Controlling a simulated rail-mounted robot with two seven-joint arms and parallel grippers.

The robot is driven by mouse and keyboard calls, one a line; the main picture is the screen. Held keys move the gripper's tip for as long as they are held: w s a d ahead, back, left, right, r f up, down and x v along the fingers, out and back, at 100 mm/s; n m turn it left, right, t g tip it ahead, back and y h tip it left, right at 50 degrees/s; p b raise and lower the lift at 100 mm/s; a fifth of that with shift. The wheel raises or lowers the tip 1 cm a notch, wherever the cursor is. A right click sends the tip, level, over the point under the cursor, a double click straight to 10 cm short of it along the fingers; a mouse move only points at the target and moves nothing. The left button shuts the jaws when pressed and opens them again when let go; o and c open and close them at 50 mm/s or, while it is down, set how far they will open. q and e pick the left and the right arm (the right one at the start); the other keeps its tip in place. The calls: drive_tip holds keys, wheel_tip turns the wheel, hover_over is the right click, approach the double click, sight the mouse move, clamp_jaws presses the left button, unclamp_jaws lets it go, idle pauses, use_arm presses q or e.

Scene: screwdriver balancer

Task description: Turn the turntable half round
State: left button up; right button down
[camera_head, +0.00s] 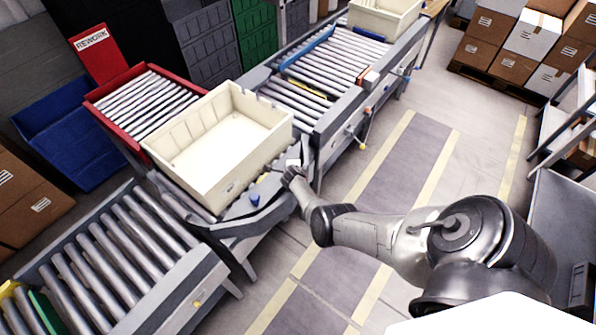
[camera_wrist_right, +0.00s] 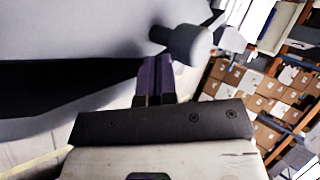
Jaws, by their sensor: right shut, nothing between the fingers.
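The turntable (camera_head: 238,208) stands between the roller conveyors, with a cream tote (camera_head: 262,112) on top of it. My right gripper (camera_head: 290,170) is at the turntable's right edge. In the right wrist view its two dark purple fingers (camera_wrist_right: 156,76) are shut with nothing between them. A grey rounded knob (camera_wrist_right: 188,43) stands just beyond the fingertips, close to them; I cannot tell whether they touch. A grey surface with a dark band fills the left of that view. My left gripper is not in view.
A roller conveyor (camera_head: 125,240) lies at the front left and another (camera_head: 305,88) runs to the back right. A red-framed rework conveyor (camera_head: 150,100) adjoins at the back left. A blue-topped peg (camera_head: 255,198) stands near the turntable's front edge. The floor aisle (camera_head: 400,165) on the right is clear.

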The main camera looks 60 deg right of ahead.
drive_tip(key=shift+d, duration=0.15)
idle(0.4)
drive_tip(key=shift+s+a+r+p, duration=0.15)
drive_tip(key=shift+s+a+p, duration=0.05)
drive_tip(key=shift+a+p, duration=0.3)
drive_tip(key=shift+s+a+r+p, duration=0.2)
drive_tip(key=shift+s+a+p, duration=0.55)
drive_tip(key=shift+a+p, duration=0.35)
drive_tip(key=s+p+v, duration=0.1)
drive_tip(key=p+v, duration=0.7)
drive_tip(key=v, duration=0.1)
drive_tip(key=shift+s+a, duration=0.15)
drive_tip(key=shift+s, duration=0.1)
